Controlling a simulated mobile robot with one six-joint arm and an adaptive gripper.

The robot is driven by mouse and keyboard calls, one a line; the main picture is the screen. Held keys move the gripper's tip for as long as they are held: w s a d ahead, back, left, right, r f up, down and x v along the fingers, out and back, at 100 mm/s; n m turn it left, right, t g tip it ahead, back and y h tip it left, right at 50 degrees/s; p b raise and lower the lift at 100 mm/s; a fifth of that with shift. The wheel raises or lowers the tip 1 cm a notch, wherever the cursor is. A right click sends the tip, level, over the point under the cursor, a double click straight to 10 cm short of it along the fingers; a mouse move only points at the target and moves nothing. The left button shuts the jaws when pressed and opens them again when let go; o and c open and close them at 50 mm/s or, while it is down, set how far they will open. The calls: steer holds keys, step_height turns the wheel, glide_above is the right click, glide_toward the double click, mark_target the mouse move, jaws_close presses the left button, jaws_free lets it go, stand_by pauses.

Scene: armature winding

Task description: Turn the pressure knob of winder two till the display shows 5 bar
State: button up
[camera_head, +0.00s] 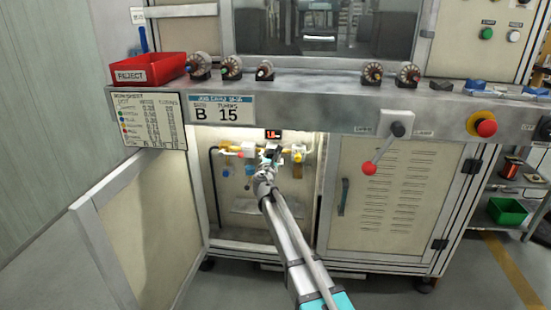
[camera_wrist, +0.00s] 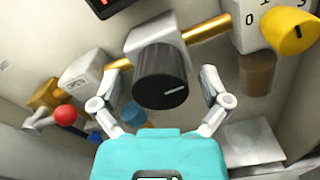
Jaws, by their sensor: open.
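A black pressure knob (camera_wrist: 160,80) with a white mark sits on a grey-white regulator body (camera_wrist: 155,40) in the wrist view. My gripper (camera_wrist: 163,72) is open, with one finger on each side of the knob; I cannot tell whether they touch it. In the head view my gripper (camera_head: 269,160) reaches into the lit, open cabinet and hides the knob. A small display (camera_head: 273,134) with red digits is above it; it seems to start with 1, but is too small to read surely. Only the display's lower edge (camera_wrist: 108,6) shows in the wrist view.
A yellow knob (camera_wrist: 292,32) is right of the black knob on a numbered white block; a red ball (camera_wrist: 66,115) is at left. Brass pipes (camera_wrist: 207,28) join the parts. The cabinet door (camera_head: 145,220) stands open at left. A red-ended lever (camera_head: 369,168) hangs at right.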

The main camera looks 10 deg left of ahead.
steer(key=c, duration=1.1)
steer(key=shift+o, duration=0.2)
steer(key=shift+d, duration=0.65)
steer(key=shift+a, duration=0.25)
steer(key=shift+c, duration=0.4)
steer(key=shift+a, duration=0.15)
steer(key=shift+m, duration=0.3)
